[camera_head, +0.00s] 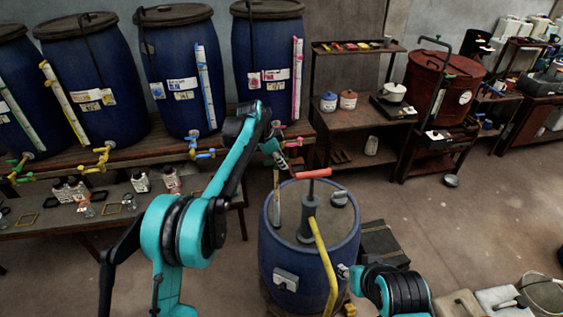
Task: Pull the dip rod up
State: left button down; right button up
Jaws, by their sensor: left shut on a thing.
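A blue drum (338,262) stands on the floor in front of me, with a grey-brown lid. A thin tan dip rod (277,205) stands nearly upright at the left of the lid. My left gripper (281,161) is above the left part of the drum, shut at the top of the rod; the fingertips are small and the grip is partly hidden. My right gripper (343,270) is low beside the drum's right side. Its fingers are too small to judge.
A grey pump (308,215) with a red handle (314,174) and a yellow hose (325,262) stands on the lid, close right of the rod. Several blue vats (178,75) line the back bench. A dark box (382,243) sits right of the drum.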

pick_arm(q)
jog(key=shift+w+r, duration=0.1)
jog(key=shift+r, duration=0.1)
jog(key=c, duration=1.4)
grip_release()
jog(key=shift+r, duration=0.1)
jog(key=v, duration=1.2)
